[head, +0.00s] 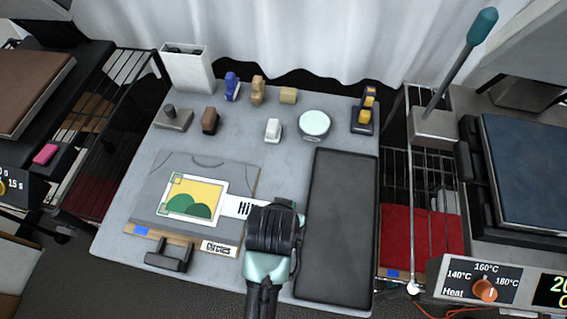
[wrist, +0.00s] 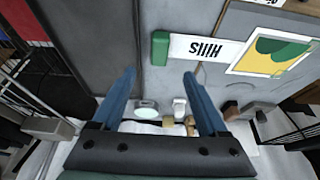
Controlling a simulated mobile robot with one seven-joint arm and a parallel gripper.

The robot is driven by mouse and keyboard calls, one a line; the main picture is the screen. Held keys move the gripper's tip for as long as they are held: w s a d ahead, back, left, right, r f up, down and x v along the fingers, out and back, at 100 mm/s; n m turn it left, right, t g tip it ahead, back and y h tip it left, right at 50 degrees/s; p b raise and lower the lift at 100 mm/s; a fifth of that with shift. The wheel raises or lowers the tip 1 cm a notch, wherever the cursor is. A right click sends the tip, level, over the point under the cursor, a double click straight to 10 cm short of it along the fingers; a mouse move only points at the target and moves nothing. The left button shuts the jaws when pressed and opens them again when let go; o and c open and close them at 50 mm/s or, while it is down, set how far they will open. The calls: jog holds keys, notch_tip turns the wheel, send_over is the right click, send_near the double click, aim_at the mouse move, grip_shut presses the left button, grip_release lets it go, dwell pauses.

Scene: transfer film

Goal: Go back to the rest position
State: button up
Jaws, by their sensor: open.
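My gripper (head: 272,228) is over the table's front half, just right of the grey shirt (head: 205,163). In the wrist view its two blue fingers stand wide apart with nothing between them (wrist: 158,88). A yellow and green hill picture (head: 196,194) lies on the shirt. A white strip lettered "Hills" (wrist: 198,48), with a green tab (wrist: 160,48) at its end, lies beside the picture. In the head view my gripper hides part of the strip (head: 236,206) and the tab.
A dark flat pad (head: 338,228) lies right of my gripper. Small blocks and figures, a round pale-lidded tin (head: 314,124) and a white bin (head: 188,68) stand toward the back. A heat press with a lever (head: 458,70) is at right; wire racks flank the table.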

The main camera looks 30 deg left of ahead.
jog(key=shift+s+r, duration=0.2)
jog(key=shift+r, duration=0.2)
